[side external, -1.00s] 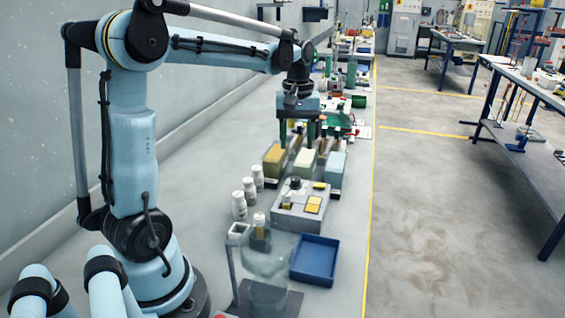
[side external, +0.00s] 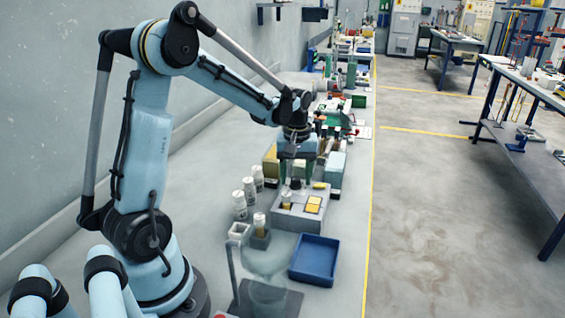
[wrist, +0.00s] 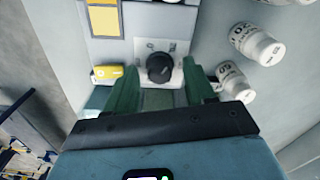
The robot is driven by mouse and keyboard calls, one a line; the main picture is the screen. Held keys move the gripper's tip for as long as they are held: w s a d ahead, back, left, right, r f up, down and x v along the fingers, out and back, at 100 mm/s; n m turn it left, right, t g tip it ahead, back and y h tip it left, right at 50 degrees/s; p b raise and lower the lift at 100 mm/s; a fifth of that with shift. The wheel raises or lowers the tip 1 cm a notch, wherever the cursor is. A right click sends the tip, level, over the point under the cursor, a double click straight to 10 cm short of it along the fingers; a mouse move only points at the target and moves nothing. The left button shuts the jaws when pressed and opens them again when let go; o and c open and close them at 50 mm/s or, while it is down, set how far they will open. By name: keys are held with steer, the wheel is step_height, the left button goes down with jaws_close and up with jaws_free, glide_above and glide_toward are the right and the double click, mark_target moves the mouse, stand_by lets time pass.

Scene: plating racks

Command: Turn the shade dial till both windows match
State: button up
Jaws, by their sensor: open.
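The dial is a dark round knob (wrist: 159,67) on a pale plate on top of a grey box (side external: 290,216). The two windows (wrist: 103,18) are side by side on the same box and also show in the side external view (side external: 314,204). Both look yellow-orange; I cannot tell whether their shades match exactly. My gripper (wrist: 161,66) is open, its green fingers pointing at the dial. In the wrist view the dial appears between the fingertips, with a gap on each side. I cannot tell whether the fingertips reach its height.
White bottles (side external: 240,204) stand left of the box. A yellow piece (wrist: 106,74) sits beside the dial. A blue tray (side external: 315,258) and a clear glass vessel (side external: 266,258) stand in front. Coloured containers (side external: 335,170) stand close behind my gripper.

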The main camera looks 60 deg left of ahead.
jaws_close()
steer(key=shift+m, duration=0.4)
steer(key=m, duration=0.5)
steer(key=shift+m, duration=0.3)
steer(key=m, duration=0.5)
steer(key=shift+m, duration=0.3)
jaws_free()
